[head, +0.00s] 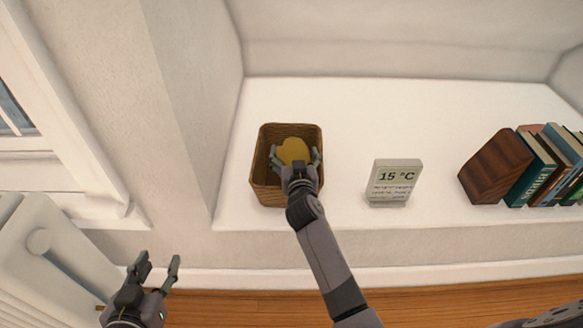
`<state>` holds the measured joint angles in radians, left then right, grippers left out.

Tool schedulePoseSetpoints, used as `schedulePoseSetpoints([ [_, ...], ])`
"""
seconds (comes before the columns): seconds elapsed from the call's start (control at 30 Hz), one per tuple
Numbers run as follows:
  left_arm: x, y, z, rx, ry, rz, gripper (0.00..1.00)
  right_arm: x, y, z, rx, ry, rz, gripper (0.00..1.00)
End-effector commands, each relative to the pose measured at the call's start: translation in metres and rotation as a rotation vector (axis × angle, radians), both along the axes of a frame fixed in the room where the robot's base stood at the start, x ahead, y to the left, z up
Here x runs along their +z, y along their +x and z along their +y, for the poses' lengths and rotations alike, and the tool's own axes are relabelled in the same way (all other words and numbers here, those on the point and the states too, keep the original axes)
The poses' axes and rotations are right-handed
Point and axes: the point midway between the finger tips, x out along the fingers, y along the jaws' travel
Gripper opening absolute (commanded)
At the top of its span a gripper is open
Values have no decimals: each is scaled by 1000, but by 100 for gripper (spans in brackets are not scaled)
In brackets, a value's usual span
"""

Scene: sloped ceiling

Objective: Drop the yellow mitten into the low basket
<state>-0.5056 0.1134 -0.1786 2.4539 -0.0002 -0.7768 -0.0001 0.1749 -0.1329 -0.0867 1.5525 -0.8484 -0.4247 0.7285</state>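The yellow mitten (293,150) shows inside the outline of the brown woven basket (268,195), which stands on the white ledge. My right gripper (297,158) is over the basket, its two fingers spread to either side of the mitten's lower part. The fingers look open, with a small gap beside the mitten. The gripper hides the mitten's near end, and I cannot tell for sure whether it rests on the basket floor. My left gripper (157,265) is open and empty, low at the left, away from the basket.
A small weather display (394,182) reading 15 °C stands right of the basket. A wooden bookend (496,168) and several books (550,165) are further right. A wall (190,90) rises left of the basket. A white radiator (45,255) is at the lower left.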

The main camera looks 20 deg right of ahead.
Motion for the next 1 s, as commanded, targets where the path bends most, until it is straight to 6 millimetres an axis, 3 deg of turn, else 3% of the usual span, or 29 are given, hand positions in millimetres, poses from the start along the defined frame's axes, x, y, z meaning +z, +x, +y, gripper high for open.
schedulePoseSetpoints([
  [0.23, 0, 0, 0, 0, 0, 1, 40, 0, 0, 0, 0, 0, 0, 100],
  [0.63, 0, 0, 1, 1, 1, 2, 40, 4, 0, 0, -1, 0, -2, 100],
  [1.0, 0, 0, 0, 0, 0, 1, 40, 69, 1, 0, -1, 1, -5, 100],
])
